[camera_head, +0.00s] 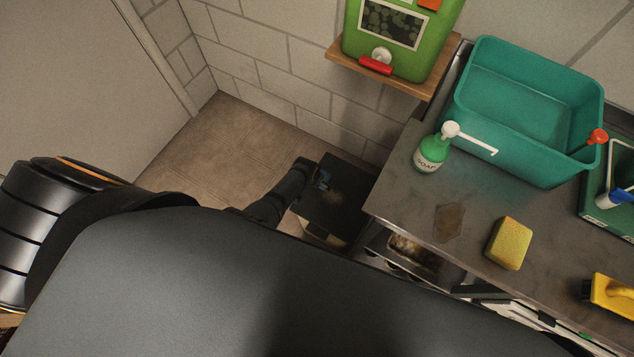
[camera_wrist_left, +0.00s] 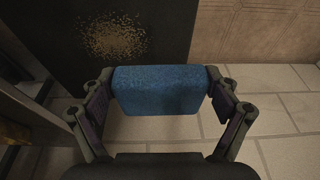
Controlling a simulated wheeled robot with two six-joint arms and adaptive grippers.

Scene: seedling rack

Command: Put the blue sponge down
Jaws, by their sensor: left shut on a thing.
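The blue sponge (camera_wrist_left: 160,90) is a blue block across the middle of the left wrist view. My left gripper (camera_wrist_left: 165,95) is shut on it, with a finger at each end. There the gripper is over or beside a dark flat-topped box (camera_head: 345,215) on the floor. The box top carries a speckled brown patch, also seen in the left wrist view. I cannot tell whether the sponge touches anything below. My right gripper is not in view.
A grey counter (camera_head: 400,195) at the right holds a soap bottle (camera_head: 432,155), a yellow sponge (camera_head: 509,243), a teal basin (camera_head: 525,105) and a yellow-handled tool (camera_head: 612,295). A green canister (camera_head: 400,50) stands on a wall shelf (camera_head: 345,55). Tiled floor (camera_head: 215,140) lies bare left of the box.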

